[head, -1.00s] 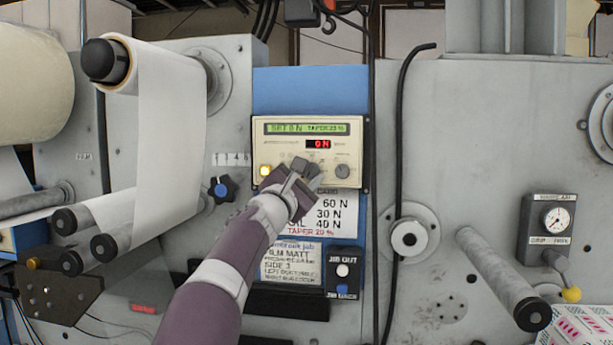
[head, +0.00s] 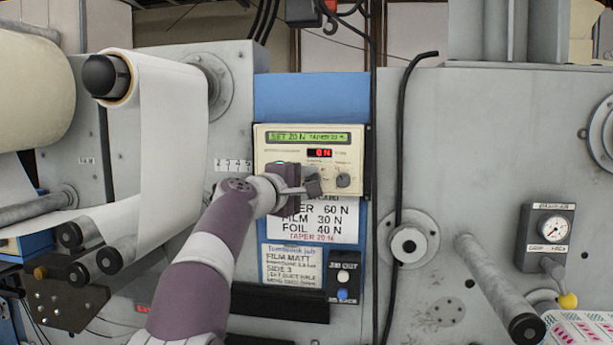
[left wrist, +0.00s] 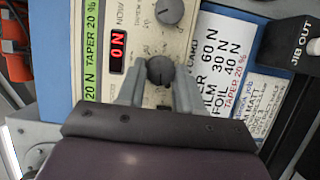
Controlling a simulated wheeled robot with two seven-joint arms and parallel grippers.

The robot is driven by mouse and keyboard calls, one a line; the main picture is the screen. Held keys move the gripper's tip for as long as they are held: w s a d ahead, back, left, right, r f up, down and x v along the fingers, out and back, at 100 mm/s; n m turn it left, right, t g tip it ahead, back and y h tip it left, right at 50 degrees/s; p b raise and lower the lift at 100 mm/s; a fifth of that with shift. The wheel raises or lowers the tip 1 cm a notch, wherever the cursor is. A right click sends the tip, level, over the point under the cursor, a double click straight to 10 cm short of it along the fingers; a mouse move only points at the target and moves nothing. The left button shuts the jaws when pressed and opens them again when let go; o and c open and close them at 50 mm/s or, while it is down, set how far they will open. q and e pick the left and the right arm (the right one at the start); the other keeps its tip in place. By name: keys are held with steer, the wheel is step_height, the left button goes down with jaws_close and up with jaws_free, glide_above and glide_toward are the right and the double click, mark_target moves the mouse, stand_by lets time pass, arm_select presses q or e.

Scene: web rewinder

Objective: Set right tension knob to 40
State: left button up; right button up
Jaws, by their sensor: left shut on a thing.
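The cream control panel (head: 352,140) has a green display (head: 308,137) reading SET 20 N, TAPER 20 %, and a red readout (head: 319,153) showing 0 N. My left gripper (head: 312,184) is at the panel, its fingers on either side of a dark round knob (left wrist: 160,70) and shut on it. In the head view the gripper mostly hides this knob. A second knob (head: 343,180) sits to its right, untouched; it also shows at the top of the left wrist view (left wrist: 169,11). My right gripper is not in view.
Below the panel a white card (head: 318,218) lists FILM 30 N and FOIL 40 N. A job sheet (head: 292,265) reads FILM MATT, SIDE 3. A black cable (head: 398,150) hangs to the right.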

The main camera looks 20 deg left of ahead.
arm_select(q)
steer(key=m+p, duration=0.1)
steer(key=m+g+p, duration=0.1)
steer(key=m, duration=0.1)
steer(key=m+g+y, duration=0.1)
steer(key=shift+d+r+m+p, duration=0.1)
steer(key=shift+r+m+p, duration=0.2)
steer(key=shift+p, duration=0.1)
steer(key=shift+m+g+y, duration=0.3)
steer(key=shift+m+y, duration=0.1)
steer(key=shift+m, duration=0.5)
steer(key=shift+m+g+y+p, duration=0.3)
steer(key=shift+m+y+p, duration=0.1)
steer(key=shift+m, duration=0.3)
steer(key=shift+d, duration=0.1)
steer(key=o, duration=1)
steer(key=shift+o, duration=0.2)
